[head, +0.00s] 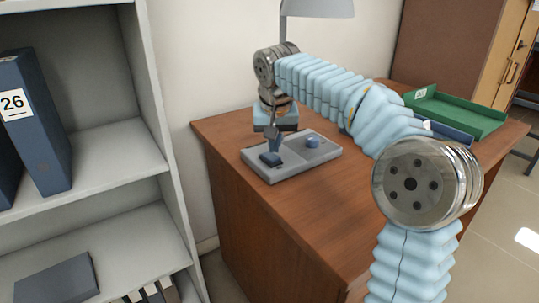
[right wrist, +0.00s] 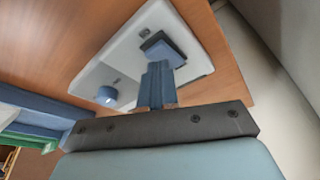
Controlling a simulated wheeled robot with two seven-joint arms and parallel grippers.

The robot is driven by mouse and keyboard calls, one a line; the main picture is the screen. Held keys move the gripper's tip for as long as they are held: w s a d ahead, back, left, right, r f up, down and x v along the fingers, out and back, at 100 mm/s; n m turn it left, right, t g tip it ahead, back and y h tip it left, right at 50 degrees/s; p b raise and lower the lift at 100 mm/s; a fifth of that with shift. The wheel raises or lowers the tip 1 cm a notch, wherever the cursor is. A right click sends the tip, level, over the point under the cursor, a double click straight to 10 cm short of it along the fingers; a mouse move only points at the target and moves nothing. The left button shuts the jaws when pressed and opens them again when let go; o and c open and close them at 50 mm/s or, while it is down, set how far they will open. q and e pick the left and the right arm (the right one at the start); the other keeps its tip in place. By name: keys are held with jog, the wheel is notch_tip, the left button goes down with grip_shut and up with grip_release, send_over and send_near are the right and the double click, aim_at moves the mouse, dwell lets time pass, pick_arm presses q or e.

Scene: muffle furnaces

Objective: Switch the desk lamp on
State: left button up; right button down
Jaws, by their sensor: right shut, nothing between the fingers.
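The desk lamp's grey shade (head: 320,8) shows at the top of the head view, with its thin post partly hidden behind my right arm. A light grey panel (head: 318,157) lies on the brown desk below. It carries a dark blue rocker-like switch (head: 270,159) and a round blue knob (head: 312,141). The right wrist view also shows the switch (right wrist: 163,49) and the knob (right wrist: 106,96). My right gripper (head: 275,150) is shut and empty, pointing down just beside the switch. Its blue fingers (right wrist: 160,68) appear very close to the switch; I cannot tell whether they touch. My left gripper is out of view.
A green tray (head: 465,116) and a blue item (head: 450,133) lie on the right of the desk (head: 240,200). A grey shelf unit (head: 100,150) with a binder marked 26 (head: 35,120) stands at the left. The desk front is clear.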

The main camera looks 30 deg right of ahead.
aim_at(274, 158)
jog(key=shift+f+b, duration=0.6)
jog(key=shift+f, duration=0.15)
dwell(0.8)
notch_tip(274, 158, up, 4)
jog(key=p, duration=0.3)
jog(key=shift+f, duration=0.25)
jog(key=shift+r, duration=0.15)
notch_tip(274, 158, up, 8)
jog(key=shift+r, duration=0.15)
dwell(0.6)
